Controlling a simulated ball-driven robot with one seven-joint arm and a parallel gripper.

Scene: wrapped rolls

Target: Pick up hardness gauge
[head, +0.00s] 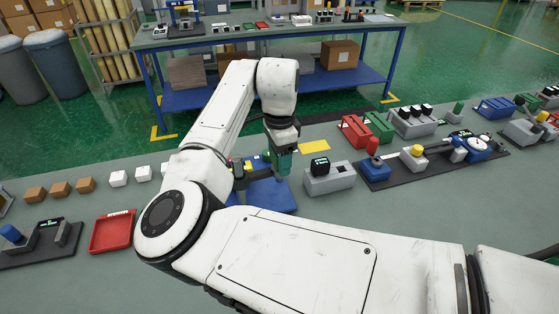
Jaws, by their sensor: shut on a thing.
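My gripper (281,148) points down above the bench, just over a blue base, in the middle of the head view. It is shut on a green upright thing, which I take to be the hardness gauge (283,161). The gripper's fingers and the gauge's far side are partly hidden, and I cannot tell whether the gauge's lower end touches anything. The blue base (272,196) lies below and left of the gauge, with a dark upright stand (240,175) on it. My arm covers part of the base.
Right of the gauge is a grey block (335,181) with a black display cube (320,165). Red (355,131) and green holders and a dark gauge board (440,166) lie farther right. At left are a red tray (112,231) and small brown and white boxes.

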